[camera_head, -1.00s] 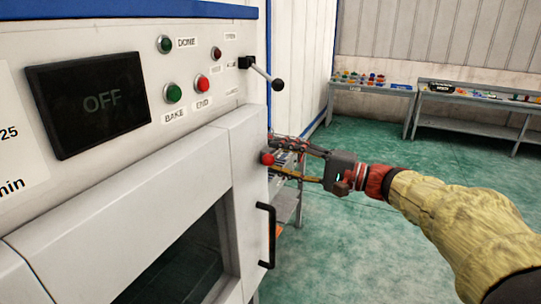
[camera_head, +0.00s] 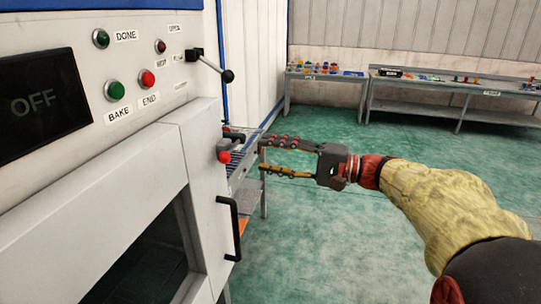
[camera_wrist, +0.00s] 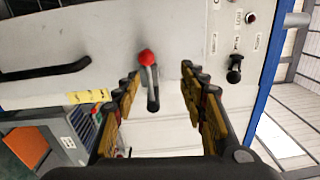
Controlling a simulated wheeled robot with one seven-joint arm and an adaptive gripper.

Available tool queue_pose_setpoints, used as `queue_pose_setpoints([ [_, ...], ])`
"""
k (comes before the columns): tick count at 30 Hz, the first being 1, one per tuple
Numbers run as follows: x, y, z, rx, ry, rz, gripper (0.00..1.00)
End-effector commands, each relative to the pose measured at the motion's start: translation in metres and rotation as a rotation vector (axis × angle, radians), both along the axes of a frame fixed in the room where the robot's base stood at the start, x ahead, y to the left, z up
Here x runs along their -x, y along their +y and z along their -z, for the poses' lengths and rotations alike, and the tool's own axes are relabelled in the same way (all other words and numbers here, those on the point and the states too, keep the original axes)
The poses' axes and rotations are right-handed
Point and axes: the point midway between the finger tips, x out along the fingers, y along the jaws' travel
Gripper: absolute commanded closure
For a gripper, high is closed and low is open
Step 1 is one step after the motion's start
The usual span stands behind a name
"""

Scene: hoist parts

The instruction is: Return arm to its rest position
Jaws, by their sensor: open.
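My gripper (camera_head: 268,158) is open and empty at the right side of the white oven (camera_head: 150,150) in the head view. Its fingers point left toward a red-knobbed lever (camera_head: 224,157) on the oven's edge and look apart from it. In the wrist view, my gripper (camera_wrist: 157,95) has its fingers spread, with the red-knobbed lever (camera_wrist: 147,60) showing between and beyond them. My arm, in a yellow sleeve, reaches in from the lower right.
The oven has a dark OFF screen (camera_head: 40,108), several buttons, a black-knobbed lever (camera_head: 227,76) and a black door handle (camera_head: 230,228). Workbenches with small parts (camera_head: 325,75) stand at the back wall. The green floor (camera_head: 310,235) to the right is clear.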

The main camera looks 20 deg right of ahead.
Motion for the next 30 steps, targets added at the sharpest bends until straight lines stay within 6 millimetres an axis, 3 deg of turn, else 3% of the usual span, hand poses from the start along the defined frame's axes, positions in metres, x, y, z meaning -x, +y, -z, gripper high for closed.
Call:
queue_pose_setpoints([
  [13, -0.004, -0.003, 0.006, -0.004, 0.042, 0.017, 0.58],
  [17, -0.002, -0.005, 0.059, 0.077, 0.196, 0.038, 0.58],
  [20, 0.021, -0.004, 0.117, 0.207, 0.356, 0.049, 0.58],
  [24, 0.072, 0.005, 0.181, 0.461, 0.521, 0.039, 0.58],
  [30, 0.151, 0.004, 0.236, 0.890, 0.601, 0.002, 0.58],
])
